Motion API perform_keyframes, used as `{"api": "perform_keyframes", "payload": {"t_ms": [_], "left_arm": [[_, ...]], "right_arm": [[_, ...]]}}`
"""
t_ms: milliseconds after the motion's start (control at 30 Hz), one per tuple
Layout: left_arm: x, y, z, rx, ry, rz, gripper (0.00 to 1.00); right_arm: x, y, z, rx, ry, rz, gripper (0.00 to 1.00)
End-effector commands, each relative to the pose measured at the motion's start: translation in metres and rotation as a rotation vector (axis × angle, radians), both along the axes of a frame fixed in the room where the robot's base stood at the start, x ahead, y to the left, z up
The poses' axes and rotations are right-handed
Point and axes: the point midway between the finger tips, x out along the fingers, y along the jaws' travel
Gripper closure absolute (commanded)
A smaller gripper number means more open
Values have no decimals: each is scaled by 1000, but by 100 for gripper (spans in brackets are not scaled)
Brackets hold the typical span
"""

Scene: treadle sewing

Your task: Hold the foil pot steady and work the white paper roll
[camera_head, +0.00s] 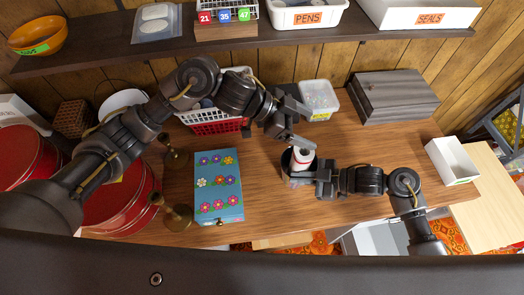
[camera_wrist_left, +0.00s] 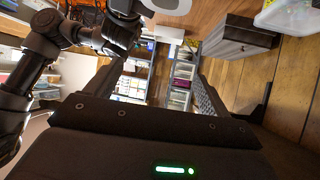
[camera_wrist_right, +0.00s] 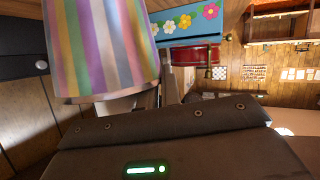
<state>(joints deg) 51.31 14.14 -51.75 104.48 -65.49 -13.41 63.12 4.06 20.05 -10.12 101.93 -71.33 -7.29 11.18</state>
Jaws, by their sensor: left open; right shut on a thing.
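The white paper roll (camera_head: 302,158) stands in or at the mouth of the foil pot (camera_head: 287,166), right of centre on the wooden table. A white round end, likely of the roll (camera_wrist_left: 167,4), shows at the top edge in the left wrist view. In the right wrist view the pot seems to be the large pastel-striped body (camera_wrist_right: 100,45). My right gripper (camera_head: 313,178) is shut on the pot from the right. My left gripper (camera_head: 300,127) is open just above and behind the roll, its fingers apart with nothing between them. The pot's lower part is largely hidden.
A blue flowered box (camera_head: 219,188) lies to the left, with brass-coloured spools (camera_head: 177,218) beside it. A red-and-white basket (camera_head: 213,124), a clear tub (camera_head: 319,99) and a dark grey case (camera_head: 393,97) stand behind. A white box (camera_head: 451,161) is at the right edge.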

Motion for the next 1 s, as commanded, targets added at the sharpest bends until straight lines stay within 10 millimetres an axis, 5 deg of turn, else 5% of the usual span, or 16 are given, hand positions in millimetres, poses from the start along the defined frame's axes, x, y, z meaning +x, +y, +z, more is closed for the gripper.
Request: {"api": "perform_keyframes", "payload": {"t_ms": [667,1000], "left_arm": [[21,19,-48,500,-185,-701,19],[37,42,-69,749,-537,-1176,19]], "right_arm": [[-1,-1,-4,-7,7,-1,100],[-1,-1,-4,-8,7,-1,100]]}}
